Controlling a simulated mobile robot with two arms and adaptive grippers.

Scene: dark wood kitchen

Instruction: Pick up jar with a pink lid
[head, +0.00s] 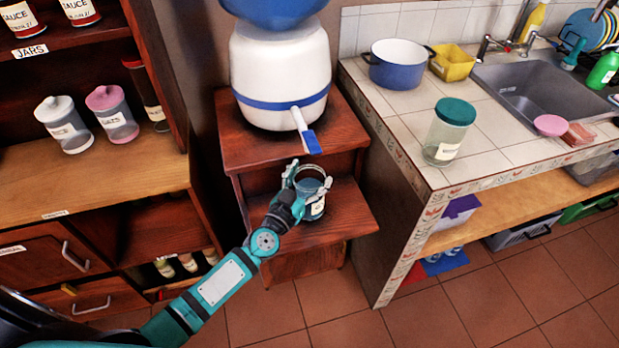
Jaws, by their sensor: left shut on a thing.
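The jar with a pink lid (112,113) stands on the wooden shelf at the left. It is clear with a label and stands right of a similar jar with a white lid (63,124). My left gripper (309,178) is far to the right of it, at the lower step of the wooden stand. It is shut on a labelled glass jar (317,208), with its fingers around the upper part. I cannot tell clearly whether this jar has a lid or whether it touches the step. My right gripper is not in view.
A white water dispenser (280,75) stands on the stand's top (240,146). The tiled counter (480,160) at right holds a jar with a teal lid (450,130), a blue pot (398,66) and a yellow container (452,63). The shelf has bare room before the lidded jars.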

